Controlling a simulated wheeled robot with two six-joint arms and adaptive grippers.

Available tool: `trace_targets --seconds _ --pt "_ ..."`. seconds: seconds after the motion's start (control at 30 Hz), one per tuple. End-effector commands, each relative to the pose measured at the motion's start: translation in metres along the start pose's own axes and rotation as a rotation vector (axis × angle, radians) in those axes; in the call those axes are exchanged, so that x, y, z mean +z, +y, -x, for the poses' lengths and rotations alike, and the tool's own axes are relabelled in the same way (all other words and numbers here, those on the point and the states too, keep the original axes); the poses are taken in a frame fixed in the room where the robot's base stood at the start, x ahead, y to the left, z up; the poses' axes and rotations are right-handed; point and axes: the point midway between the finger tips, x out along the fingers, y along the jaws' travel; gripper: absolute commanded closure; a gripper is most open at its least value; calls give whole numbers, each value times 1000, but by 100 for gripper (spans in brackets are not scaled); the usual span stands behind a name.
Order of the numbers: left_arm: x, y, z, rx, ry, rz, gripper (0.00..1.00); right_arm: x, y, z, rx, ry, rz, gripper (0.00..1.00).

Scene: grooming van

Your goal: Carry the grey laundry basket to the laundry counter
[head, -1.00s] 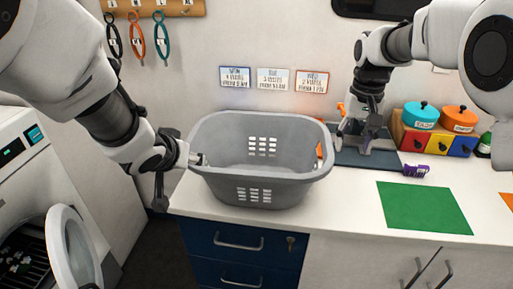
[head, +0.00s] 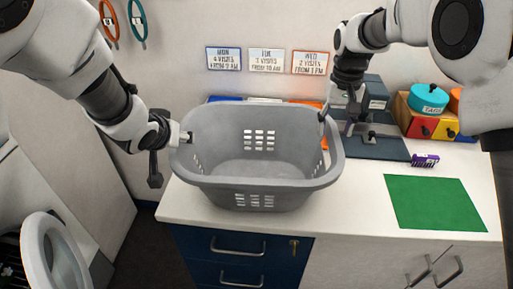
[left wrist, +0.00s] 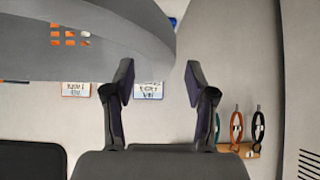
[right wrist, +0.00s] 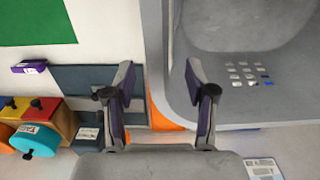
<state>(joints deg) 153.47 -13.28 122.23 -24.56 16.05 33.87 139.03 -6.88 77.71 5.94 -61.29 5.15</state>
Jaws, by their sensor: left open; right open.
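The grey laundry basket (head: 255,195) is upright and empty on the white counter above the blue drawers. My left gripper (head: 187,138) is open at the basket's left rim; in the left wrist view the rim (left wrist: 150,45) shows close to the open fingers (left wrist: 160,80), and I cannot tell whether it touches. My right gripper (head: 326,112) is open at the basket's right rear rim. In the right wrist view the rim (right wrist: 160,70) shows between the open fingers (right wrist: 160,85), and contact cannot be told.
A dark grey mat (head: 385,148) with a device stands right of the basket. An open washer door (head: 55,255) is at lower left. Wall cards (head: 266,60) hang behind.

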Motion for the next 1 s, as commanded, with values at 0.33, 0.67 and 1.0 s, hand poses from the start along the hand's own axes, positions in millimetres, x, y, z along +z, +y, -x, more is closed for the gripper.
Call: trace_targets --seconds 0.33,0.67,1.0 --pt "0 0 -40 0 1 0 44 0 0 -40 0 -1 0 44" --pt "0 0 -41 0 1 0 72 0 0 -41 0 1 0 73" --pt "0 0 -41 0 1 0 100 0 0 -41 1 1 0 100"
